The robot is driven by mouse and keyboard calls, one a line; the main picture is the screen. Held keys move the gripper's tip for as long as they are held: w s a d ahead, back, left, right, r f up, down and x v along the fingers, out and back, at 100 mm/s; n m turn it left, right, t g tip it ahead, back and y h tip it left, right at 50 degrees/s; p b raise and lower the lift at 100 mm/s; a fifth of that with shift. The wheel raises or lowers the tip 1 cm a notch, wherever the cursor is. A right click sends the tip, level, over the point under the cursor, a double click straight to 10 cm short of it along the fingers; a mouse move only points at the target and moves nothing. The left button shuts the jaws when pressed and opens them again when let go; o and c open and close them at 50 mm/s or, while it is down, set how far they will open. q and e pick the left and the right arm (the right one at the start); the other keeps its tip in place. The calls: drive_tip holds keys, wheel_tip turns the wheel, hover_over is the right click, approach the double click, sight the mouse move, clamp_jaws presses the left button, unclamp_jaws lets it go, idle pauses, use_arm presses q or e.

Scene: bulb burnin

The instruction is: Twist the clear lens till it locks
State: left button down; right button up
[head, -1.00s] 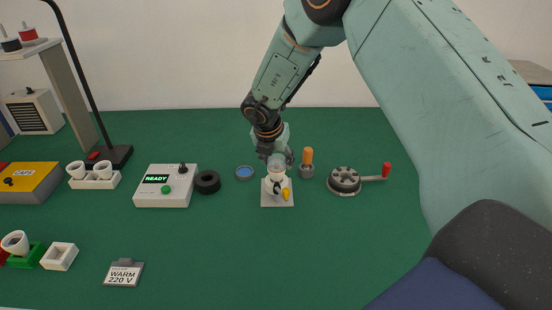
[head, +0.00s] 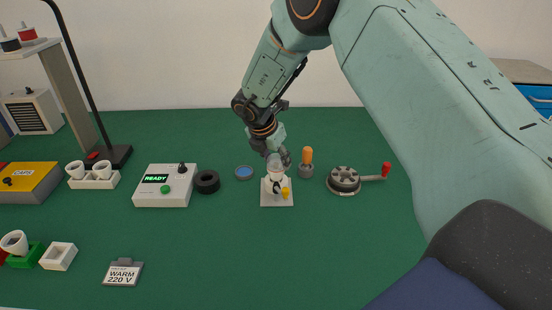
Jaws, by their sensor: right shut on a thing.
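My right gripper (head: 277,156) comes down from above, shut on the clear lens (head: 275,164). The lens is a small see-through piece at the top of a white lamp holder (head: 276,184), and the fingers partly hide it. The holder stands on a square white base plate (head: 277,201) with a dark part and a yellow knob on its front. I cannot tell from here whether the lens is locked. My left gripper is not in view.
An orange-handled tool in a grey cup (head: 306,171) stands close right of the holder. A dark round fixture with a red-knobbed crank (head: 343,180) is farther right. Left are a blue dish (head: 244,172), a black ring (head: 207,182) and a white box reading READY (head: 166,195).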

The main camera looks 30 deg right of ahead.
drive_tip(key=shift+s+f, duration=0.15)
drive_tip(key=shift+f+m+g, duration=0.1)
drive_tip(key=shift+m+g, duration=0.3)
drive_tip(key=shift+m, duration=0.5)
drive_tip(key=o, duration=1.2)
drive_tip(key=shift+c, duration=0.2)
drive_tip(key=shift+r, duration=0.2)
drive_tip(key=shift+r, duration=0.1)
drive_tip(key=shift+w+a+r, duration=0.15)
drive_tip(key=shift+w+r, duration=0.05)
drive_tip(key=shift+r, duration=0.05)
drive_tip(key=v, duration=1.1)
drive_tip(key=shift+s+a+r, duration=0.1)
drive_tip(key=shift+s+a, duration=0.05)
drive_tip(key=shift+s, duration=0.05)
